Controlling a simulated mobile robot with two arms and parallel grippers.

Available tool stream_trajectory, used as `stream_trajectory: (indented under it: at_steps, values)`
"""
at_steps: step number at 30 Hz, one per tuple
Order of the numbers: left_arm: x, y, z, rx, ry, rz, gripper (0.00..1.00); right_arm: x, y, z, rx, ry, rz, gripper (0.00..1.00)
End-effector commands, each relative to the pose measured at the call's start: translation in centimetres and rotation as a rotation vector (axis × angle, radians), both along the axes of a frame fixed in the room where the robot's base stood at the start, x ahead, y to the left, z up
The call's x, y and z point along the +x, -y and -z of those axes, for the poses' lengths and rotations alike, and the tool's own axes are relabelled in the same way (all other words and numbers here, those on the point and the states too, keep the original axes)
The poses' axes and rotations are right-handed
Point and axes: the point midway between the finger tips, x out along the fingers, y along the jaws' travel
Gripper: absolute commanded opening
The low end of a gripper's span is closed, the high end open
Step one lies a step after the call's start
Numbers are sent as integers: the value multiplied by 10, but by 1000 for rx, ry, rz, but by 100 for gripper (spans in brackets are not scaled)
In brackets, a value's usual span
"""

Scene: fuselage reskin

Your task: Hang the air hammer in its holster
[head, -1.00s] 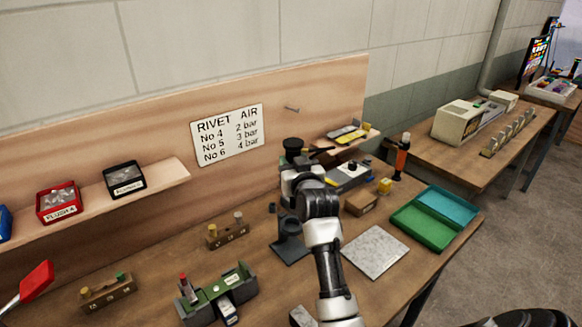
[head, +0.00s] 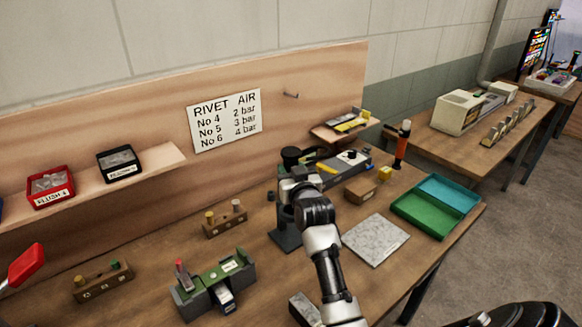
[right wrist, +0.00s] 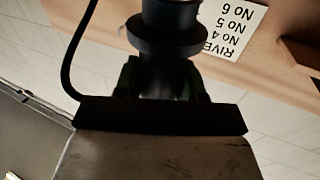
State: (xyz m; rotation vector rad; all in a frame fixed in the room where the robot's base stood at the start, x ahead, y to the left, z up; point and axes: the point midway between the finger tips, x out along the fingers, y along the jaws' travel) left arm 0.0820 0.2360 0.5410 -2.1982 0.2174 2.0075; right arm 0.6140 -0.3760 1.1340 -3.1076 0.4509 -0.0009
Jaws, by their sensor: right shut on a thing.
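My right gripper (head: 297,180) is shut on the dark air hammer (head: 290,157), whose black top shows just beyond the gripper in the head view. In the right wrist view the hammer (right wrist: 166,35) is a dark flanged cylinder between the fingers, with a black hose at its left. A black stand with a ring and flat base (head: 286,238), which looks like the holster, stands on the bench just below and left of the gripper. My wrist partly hides it, and I cannot tell whether the hammer touches it. My left gripper is not in view.
A grey plate (head: 376,243) and a green tray (head: 424,222) lie right of my arm. A wooden block with pegs (head: 225,220) and a green-grey fixture (head: 215,285) stand left. An orange-and-black tool (head: 402,143) stands upright at the back right.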

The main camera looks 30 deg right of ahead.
Motion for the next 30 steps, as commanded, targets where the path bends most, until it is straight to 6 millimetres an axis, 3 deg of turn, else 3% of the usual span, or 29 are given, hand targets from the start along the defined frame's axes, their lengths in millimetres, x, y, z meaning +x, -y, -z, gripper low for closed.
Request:
stream_trajectory:
  at_steps: [18,30]
  values:
    - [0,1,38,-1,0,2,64,0,0,60,-3,7,0,7]
    - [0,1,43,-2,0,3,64,0,0,69,-3,9,0,7]
